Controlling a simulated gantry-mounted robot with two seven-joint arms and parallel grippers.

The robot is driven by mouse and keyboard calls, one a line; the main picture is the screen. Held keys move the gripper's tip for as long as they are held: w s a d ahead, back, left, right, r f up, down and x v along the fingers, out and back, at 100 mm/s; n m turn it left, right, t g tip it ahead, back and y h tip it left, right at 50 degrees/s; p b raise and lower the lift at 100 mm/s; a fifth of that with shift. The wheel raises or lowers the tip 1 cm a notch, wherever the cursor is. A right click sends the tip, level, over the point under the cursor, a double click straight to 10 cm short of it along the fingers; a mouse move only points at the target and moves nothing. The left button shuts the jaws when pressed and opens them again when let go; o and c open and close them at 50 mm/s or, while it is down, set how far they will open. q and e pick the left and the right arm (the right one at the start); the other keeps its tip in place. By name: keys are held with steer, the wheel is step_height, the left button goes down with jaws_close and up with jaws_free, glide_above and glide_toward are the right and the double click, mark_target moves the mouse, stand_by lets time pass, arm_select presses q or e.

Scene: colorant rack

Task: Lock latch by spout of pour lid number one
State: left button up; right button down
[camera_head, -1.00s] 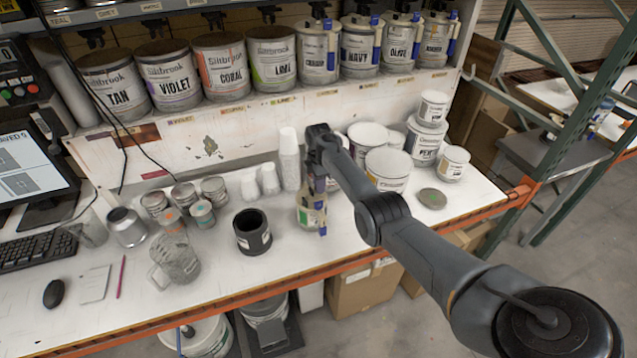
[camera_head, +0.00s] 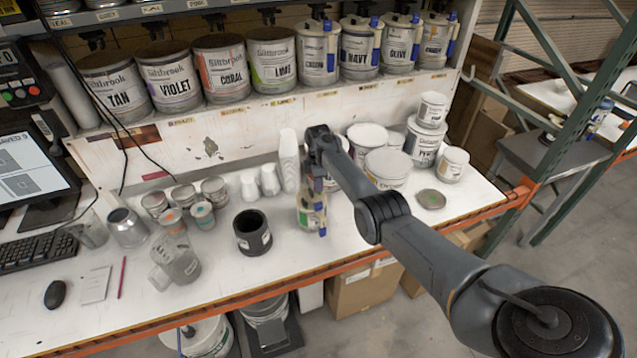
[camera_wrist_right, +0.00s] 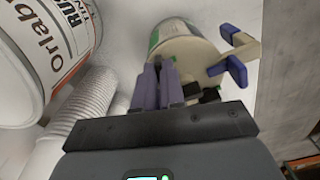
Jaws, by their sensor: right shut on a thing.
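A small can with a cream pour lid stands on the bench below my right gripper; the can (camera_head: 306,216) shows in the head view. In the right wrist view the pour lid (camera_wrist_right: 198,52) has a cream spout and dark blue latch parts (camera_wrist_right: 236,70) at its right side. My right gripper (camera_wrist_right: 165,68) has its purple fingers close together at the lid's near edge, shut on a part of the lid. The fingers hide which part they grip. In the head view my right gripper (camera_head: 318,182) is mostly behind its own arm. My left gripper is out of view.
Stacked white cups (camera_head: 289,160) stand close to the left of the gripper, and white tubs (camera_head: 386,166) to the right. A black container (camera_head: 252,236) stands left on the bench. Labelled cans (camera_head: 273,62) line the shelf above.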

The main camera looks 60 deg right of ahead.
steer(key=m, duration=0.3)
steer(key=shift+m+p, duration=0.3)
steer(key=shift+p, duration=0.1)
steer(key=m, duration=0.3)
steer(key=shift+m, duration=0.3)
steer(key=m, duration=0.4)
steer(key=shift+p, duration=0.3)
steer(key=shift+m, duration=0.9)
steer(key=c, duration=1.2)
jaws_free()
steer(key=shift+r, duration=0.1)
